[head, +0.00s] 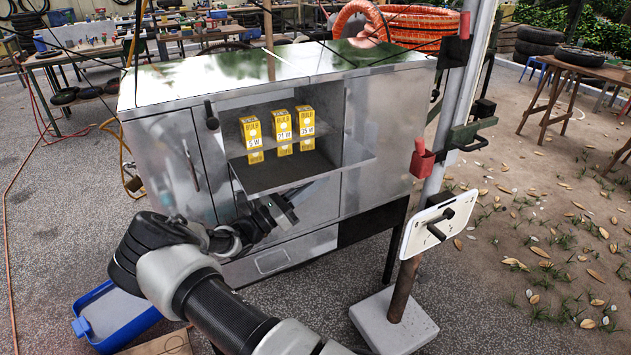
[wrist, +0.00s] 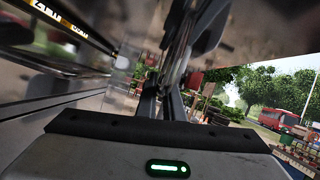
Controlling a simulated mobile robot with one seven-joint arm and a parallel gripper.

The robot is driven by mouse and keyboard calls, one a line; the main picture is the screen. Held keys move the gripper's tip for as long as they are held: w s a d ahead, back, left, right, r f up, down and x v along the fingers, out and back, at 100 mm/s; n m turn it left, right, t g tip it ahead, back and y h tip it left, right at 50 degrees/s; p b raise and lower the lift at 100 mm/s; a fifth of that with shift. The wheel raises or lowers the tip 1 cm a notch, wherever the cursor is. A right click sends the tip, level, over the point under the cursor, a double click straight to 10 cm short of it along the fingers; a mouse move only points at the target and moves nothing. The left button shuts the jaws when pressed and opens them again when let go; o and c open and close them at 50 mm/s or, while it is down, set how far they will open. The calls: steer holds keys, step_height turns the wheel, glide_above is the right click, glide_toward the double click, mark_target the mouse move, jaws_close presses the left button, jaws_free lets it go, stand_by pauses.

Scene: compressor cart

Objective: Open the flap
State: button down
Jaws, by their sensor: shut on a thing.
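The flap (head: 345,163) on the front of the metal cabinet (head: 378,120) is folded down and stands out about level below an open compartment. Several yellow bulb boxes (head: 282,125) stand in the compartment behind it. My gripper (head: 287,207) is at the flap's front edge, low and towards the left, and is shut on the flap. The exact contact is hard to see in the head view. In the wrist view my dark fingers (wrist: 170,85) are close together, and a shiny metal surface fills the left side.
A closed door with a handle (head: 191,168) is left of the compartment. A blue bin (head: 112,318) lies on the ground at lower left. A post with a white plate (head: 425,225) stands right of the cabinet on a pale base (head: 395,325).

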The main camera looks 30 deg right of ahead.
mark_target(316, 165)
steer(key=r+n+p, duration=0.1)
steer(key=p, duration=0.1)
steer(key=r+n+t+p, duration=0.1)
steer(key=p, duration=0.1)
steer(key=r+n+p, duration=0.1)
steer(key=p, duration=0.1)
steer(key=shift+s+r+n, duration=0.3)
steer(key=shift+r, duration=0.4)
steer(key=c, duration=1.9)
jaws_free()
steer(key=shift+f, duration=0.1)
steer(key=shift+a, duration=0.1)
steer(key=v, duration=1.7)
steer(key=shift+s+a+t+y+b, duration=0.25)
steer(key=shift+s+t+y+b, duration=0.05)
steer(key=shift+t+b, duration=0.1)
